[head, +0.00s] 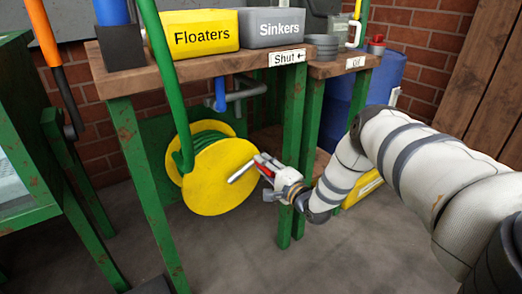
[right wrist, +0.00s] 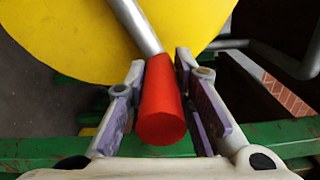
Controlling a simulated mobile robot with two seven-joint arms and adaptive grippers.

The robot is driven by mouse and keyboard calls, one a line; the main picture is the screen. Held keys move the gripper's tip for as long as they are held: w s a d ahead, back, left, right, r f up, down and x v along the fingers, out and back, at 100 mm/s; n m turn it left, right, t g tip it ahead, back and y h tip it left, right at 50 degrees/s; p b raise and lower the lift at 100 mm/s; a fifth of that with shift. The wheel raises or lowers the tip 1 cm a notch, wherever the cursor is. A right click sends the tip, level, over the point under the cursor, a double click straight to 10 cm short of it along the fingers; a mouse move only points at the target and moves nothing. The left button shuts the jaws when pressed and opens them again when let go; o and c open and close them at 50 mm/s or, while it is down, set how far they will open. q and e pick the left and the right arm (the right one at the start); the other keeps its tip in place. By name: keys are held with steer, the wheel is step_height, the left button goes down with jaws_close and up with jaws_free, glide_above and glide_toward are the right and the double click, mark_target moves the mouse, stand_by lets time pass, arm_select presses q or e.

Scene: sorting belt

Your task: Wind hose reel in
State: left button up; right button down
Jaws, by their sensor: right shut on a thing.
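The hose reel (head: 222,178) is a yellow drum with green hose (head: 205,138) wound on it, under the workbench. A metal crank arm (head: 240,173) stands out from its front face and ends in a red handle (head: 265,168). My right gripper (head: 267,170) is at that handle. In the right wrist view the tapered red handle (right wrist: 163,105) sits between the fingers of my right gripper (right wrist: 160,62), and the yellow disc (right wrist: 70,35) lies behind it. The gripper is shut on the handle. My left gripper is not in view.
The bench top (head: 190,68) carries a yellow Floaters box (head: 200,33) and a grey Sinkers box (head: 276,27). A green bench leg (head: 291,160) stands close beside my right gripper. A blue barrel (head: 388,78) is at the back right. The floor in front is mostly clear.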

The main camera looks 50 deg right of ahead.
steer(key=shift+f, duration=0.45)
steer(key=c, duration=1.4)
jaws_free()
steer(key=shift+o, duration=0.2)
steer(key=shift+r, duration=0.1)
steer(key=v, duration=1.2)
steer(key=shift+s, duration=0.1)
